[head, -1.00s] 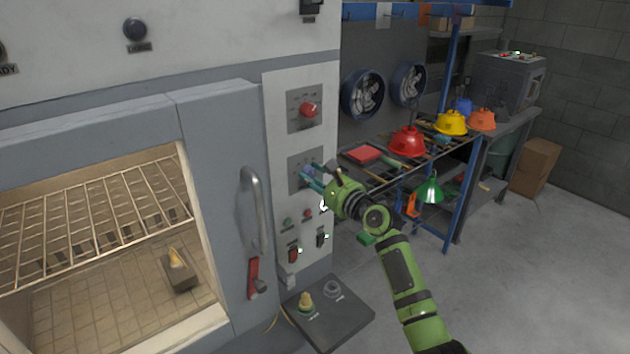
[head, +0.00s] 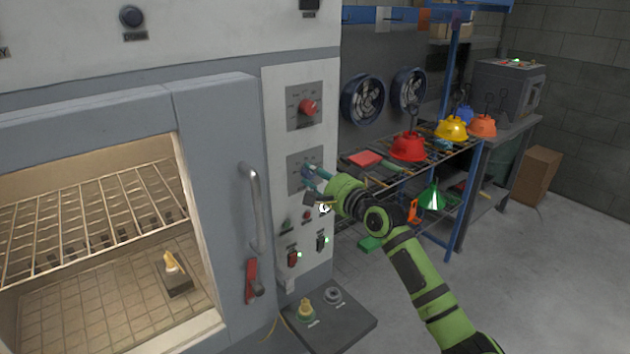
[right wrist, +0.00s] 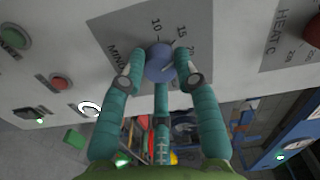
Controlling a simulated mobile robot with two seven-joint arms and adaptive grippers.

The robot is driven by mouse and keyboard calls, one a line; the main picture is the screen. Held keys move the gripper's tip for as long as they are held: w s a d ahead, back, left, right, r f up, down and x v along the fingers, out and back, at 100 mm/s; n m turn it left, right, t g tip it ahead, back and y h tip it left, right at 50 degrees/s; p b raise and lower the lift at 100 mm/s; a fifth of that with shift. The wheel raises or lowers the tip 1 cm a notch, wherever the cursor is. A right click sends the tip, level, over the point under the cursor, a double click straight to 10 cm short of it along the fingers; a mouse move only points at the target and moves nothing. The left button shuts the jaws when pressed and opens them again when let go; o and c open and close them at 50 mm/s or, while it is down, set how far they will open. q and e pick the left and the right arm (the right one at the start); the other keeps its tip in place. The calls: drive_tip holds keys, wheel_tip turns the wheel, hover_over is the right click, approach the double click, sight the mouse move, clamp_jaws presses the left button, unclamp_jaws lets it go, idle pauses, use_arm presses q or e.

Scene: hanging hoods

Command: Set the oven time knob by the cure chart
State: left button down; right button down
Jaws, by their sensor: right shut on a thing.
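The time knob (right wrist: 160,62) is a blue round knob on a grey dial plate (right wrist: 185,15) marked in minutes, with 10, 15 and 20 legible in the right wrist view. In the head view this is the lower plate (head: 296,160) on the oven's control panel, and the fingers mostly cover the knob. My right gripper (right wrist: 161,68) has its teal fingers closed around the knob; it also shows in the head view (head: 310,177). Which mark the knob points to is unclear. No cure chart is recognisable. My left gripper is not in view.
A red heat knob (head: 308,107) sits on the plate above. The oven door handle (head: 255,205) sticks out at the left. A rack (head: 450,225) with coloured hoods stands behind my right arm.

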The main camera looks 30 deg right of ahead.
drive_tip(key=shift+d+r+n+b, duration=0.1)
drive_tip(key=shift+n+b, duration=0.2)
drive_tip(key=shift+n, duration=0.8)
drive_tip(key=shift+r, duration=0.15)
drive_tip(key=c, duration=0.9)
unclamp_jaws()
drive_tip(key=shift+f, duration=0.2)
drive_tip(key=shift+s, duration=0.35)
drive_tip(key=s, duration=0.7)
drive_tip(key=s+d, duration=0.1)
drive_tip(key=s, duration=0.3)
drive_tip(key=shift+s, duration=0.15)
